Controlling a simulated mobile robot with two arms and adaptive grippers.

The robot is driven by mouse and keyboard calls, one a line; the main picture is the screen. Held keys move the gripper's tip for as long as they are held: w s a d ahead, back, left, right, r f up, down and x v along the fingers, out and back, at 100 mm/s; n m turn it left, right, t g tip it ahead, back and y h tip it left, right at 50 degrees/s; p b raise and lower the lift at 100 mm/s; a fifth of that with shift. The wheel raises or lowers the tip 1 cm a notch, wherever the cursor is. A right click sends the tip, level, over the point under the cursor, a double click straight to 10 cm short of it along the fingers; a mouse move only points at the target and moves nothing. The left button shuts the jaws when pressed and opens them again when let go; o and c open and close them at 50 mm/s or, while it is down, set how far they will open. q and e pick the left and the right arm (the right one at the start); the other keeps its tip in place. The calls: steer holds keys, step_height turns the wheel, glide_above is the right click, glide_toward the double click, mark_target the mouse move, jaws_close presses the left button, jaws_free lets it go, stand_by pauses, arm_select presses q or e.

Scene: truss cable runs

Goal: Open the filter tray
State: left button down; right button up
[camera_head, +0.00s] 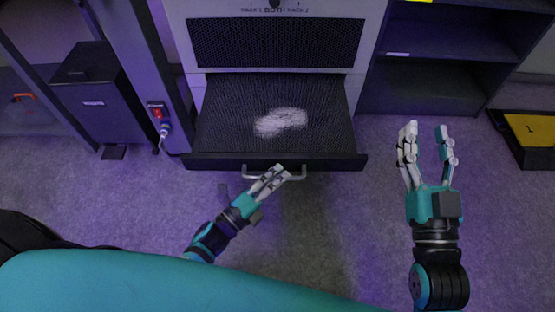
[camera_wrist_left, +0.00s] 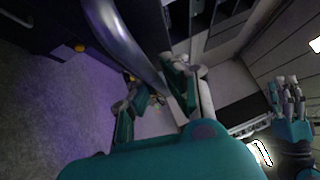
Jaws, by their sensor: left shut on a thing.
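The filter tray (camera_head: 225,122) is drawn out toward me from the grey cabinet, its dark mesh bed showing a pale dusty patch (camera_head: 281,122). A metal handle (camera_head: 248,174) sits on its dark front edge. My left gripper (camera_head: 277,174) is at the handle with its fingers closed on it. In the left wrist view the curved handle bar (camera_wrist_left: 120,42) runs down between the fingers, which partly hide it. My right gripper (camera_head: 426,131) is raised to the right of the tray, fingers apart, empty.
A black bin (camera_head: 90,95) stands at the left, near a post with a red switch (camera_head: 158,113) and plug. Dark shelves (camera_head: 430,90) and a yellow-topped case (camera_head: 530,130) are at the right. The carpet in front of the tray is clear.

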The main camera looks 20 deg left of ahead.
arm_select(q)
steer(key=shift+s+d+f, duration=0.1)
steer(key=shift+s+f, duration=0.2)
steer(key=shift+s, duration=0.25)
arm_select(e)
steer(key=shift+w+f+g, duration=0.1)
steer(key=shift+f+g, duration=0.2)
steer(key=shift+f, duration=0.15)
arm_select(q)
steer(key=c, duration=1.4)
jaws_free()
steer(key=shift+r, duration=0.1)
steer(key=shift+w, duration=0.1)
steer(key=v, duration=1.2)
steer(key=shift+r, duration=0.1)
